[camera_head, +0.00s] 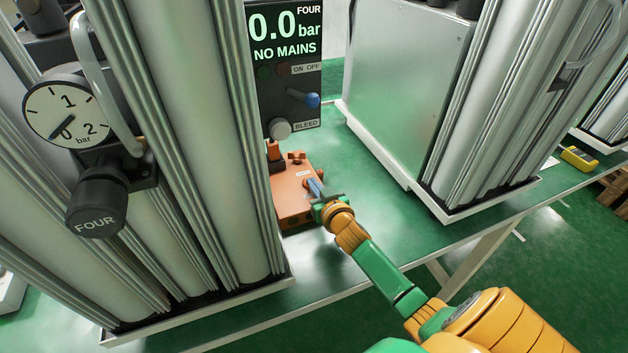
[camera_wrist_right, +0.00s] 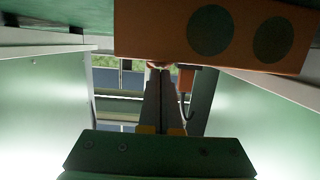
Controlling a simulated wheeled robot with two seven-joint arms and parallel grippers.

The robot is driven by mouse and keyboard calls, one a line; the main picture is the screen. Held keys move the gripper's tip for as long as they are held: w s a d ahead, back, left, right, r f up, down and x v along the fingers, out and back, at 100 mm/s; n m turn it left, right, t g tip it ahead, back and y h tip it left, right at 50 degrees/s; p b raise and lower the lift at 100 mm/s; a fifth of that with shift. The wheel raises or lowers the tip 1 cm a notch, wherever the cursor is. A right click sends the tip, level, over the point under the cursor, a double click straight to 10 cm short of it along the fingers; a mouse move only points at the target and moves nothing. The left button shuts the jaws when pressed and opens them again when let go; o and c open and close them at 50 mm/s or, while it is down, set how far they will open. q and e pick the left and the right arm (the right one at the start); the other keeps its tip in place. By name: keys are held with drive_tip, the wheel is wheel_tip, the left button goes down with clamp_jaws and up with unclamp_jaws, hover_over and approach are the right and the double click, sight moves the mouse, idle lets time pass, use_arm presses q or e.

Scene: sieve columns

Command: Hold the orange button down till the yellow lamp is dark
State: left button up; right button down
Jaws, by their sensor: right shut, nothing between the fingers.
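An orange box (camera_head: 293,205) sits on the green bench behind the left column. My right gripper (camera_head: 314,185) is shut and empty, with its tips at the box's right part. In the right wrist view the closed fingers (camera_wrist_right: 160,72) point at the edge of the orange box (camera_wrist_right: 165,32), where a small orange-red bit shows at their tips. It may be the orange button, largely hidden by the fingers; I cannot tell whether it is pressed. I make out no lit yellow lamp. My left gripper is not in view.
A dark panel (camera_head: 310,75) reads 0.0 bar and NO MAINS, with a blue-tipped lever (camera_head: 312,100) and a BLEED knob (camera_head: 280,129). A gauge (camera_head: 67,112) hangs on the left columns. Another column unit (camera_head: 470,110) stands right. Bare green bench (camera_head: 375,185) lies between.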

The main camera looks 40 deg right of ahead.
drive_tip(key=shift+s+a+f, duration=0.1)
drive_tip(key=shift+s+f, duration=0.15)
drive_tip(key=shift+f, duration=0.3)
idle(0.4)
wheel_tip(320, 180, up, 6)
drive_tip(key=p, duration=0.5)
drive_tip(key=shift+w+f, duration=0.15)
drive_tip(key=v, duration=0.9)
drive_tip(key=shift+s, duration=0.45)
drive_tip(key=shift+a+f, duration=0.1)
